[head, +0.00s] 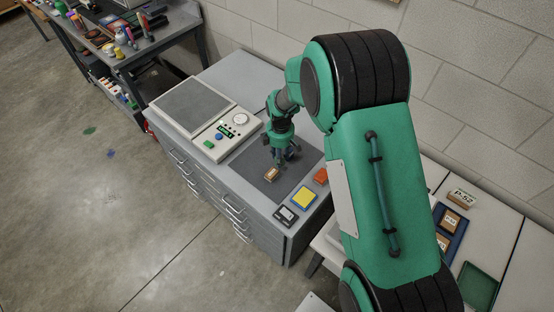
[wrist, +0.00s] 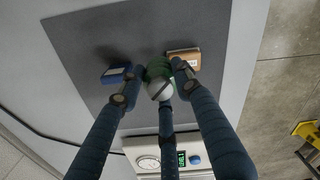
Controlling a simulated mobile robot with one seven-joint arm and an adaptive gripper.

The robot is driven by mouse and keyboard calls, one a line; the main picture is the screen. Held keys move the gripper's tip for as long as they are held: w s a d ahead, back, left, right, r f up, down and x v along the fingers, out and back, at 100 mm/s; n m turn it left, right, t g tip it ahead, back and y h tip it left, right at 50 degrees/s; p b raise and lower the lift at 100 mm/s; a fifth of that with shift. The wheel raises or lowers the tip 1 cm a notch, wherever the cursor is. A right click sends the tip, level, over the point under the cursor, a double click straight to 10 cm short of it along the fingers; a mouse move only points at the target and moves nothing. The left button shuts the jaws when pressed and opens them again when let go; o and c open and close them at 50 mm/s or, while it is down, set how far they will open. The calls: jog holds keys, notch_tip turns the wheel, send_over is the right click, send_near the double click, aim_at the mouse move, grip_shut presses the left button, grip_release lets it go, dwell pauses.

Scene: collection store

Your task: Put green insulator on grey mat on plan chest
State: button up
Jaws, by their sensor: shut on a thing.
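The green insulator (wrist: 158,66), with a pale rounded end, sits between the fingers of my gripper (wrist: 155,74) in the wrist view. My gripper is shut on it, over the grey mat. In the head view my gripper (head: 282,156) is low over the grey mat (head: 249,159), which lies on the plan chest (head: 240,68). The insulator is mostly hidden by the fingers there. The mat also fills much of the wrist view (wrist: 85,45). I cannot tell whether the insulator touches the mat.
On the mat are a wooden-coloured block (wrist: 187,57), right of the insulator, and a blue block (wrist: 114,74), left of it. A weighing scale (head: 197,107) stands left of the mat. A yellow-topped item (head: 304,198), a dark meter (head: 286,215) and an orange block (head: 321,176) are near the chest's edge.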

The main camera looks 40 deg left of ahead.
dwell(0.4)
jog(key=shift+w+a+f, duration=0.25)
jog(key=shift+w+a, duration=1.4)
jog(key=shift+a, duration=0.45)
jog(key=shift+w+a+f, duration=0.3)
jog(key=shift+w+a, duration=1.3)
jog(key=shift+a, duration=0.55)
jog(key=shift+w+a+f, duration=0.25)
jog(key=shift+w+a, duration=1.4)
jog(key=shift+a, duration=0.45)
jog(key=shift+f, duration=1.75)
jog(key=shift+f, duration=0.15)
jog(key=o, duration=1.2)
jog(key=shift+r, duration=0.2)
